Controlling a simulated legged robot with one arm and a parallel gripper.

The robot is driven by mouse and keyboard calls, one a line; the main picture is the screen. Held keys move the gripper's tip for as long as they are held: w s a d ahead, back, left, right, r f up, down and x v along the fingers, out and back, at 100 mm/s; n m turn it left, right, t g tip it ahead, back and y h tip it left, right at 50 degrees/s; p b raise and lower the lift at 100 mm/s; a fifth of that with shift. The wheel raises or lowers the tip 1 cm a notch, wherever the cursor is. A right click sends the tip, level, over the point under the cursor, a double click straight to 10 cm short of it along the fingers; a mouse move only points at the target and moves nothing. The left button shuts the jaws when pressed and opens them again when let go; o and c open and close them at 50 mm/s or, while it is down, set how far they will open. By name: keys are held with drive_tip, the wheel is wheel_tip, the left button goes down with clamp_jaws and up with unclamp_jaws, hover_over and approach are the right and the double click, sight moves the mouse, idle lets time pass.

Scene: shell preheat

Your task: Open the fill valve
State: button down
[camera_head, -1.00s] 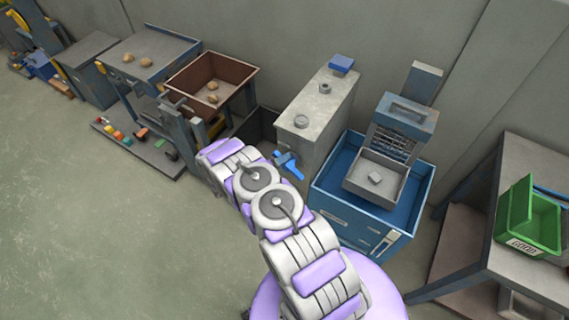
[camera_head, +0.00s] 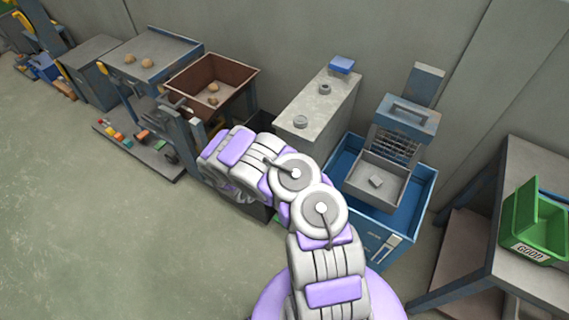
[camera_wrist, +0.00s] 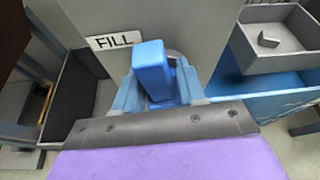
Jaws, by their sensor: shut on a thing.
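The blue fill valve handle (camera_wrist: 153,70) stands in the middle of the wrist view, just under a white FILL label (camera_wrist: 115,40) on the front of a grey tank (camera_wrist: 200,22). My gripper (camera_wrist: 156,92) has its blue fingers on either side of the handle and is shut on it. In the head view the grey tank (camera_head: 318,112) stands right of centre. There my arm hides the valve and my gripper.
A blue bin (camera_head: 375,235) with a grey basket (camera_head: 375,182) stands right of the tank. A brown tray (camera_head: 240,97) on a stand is to the left. A green GOOD bin (camera_head: 535,225) sits on a table at far right. Floor at left is clear.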

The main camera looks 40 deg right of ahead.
drive_tip(key=shift+s+f+m, duration=0.3)
drive_tip(key=shift+t+b, duration=0.3)
drive_tip(key=c, duration=0.9)
unclamp_jaws()
drive_tip(key=shift+c, duration=0.2)
drive_tip(key=shift+d, duration=0.1)
drive_tip(key=shift+r, duration=0.1)
drive_tip(key=p+v, duration=0.4)
drive_tip(key=v, duration=1.3)
drive_tip(key=shift+r+p, duration=0.2)
drive_tip(key=shift+p, duration=0.2)
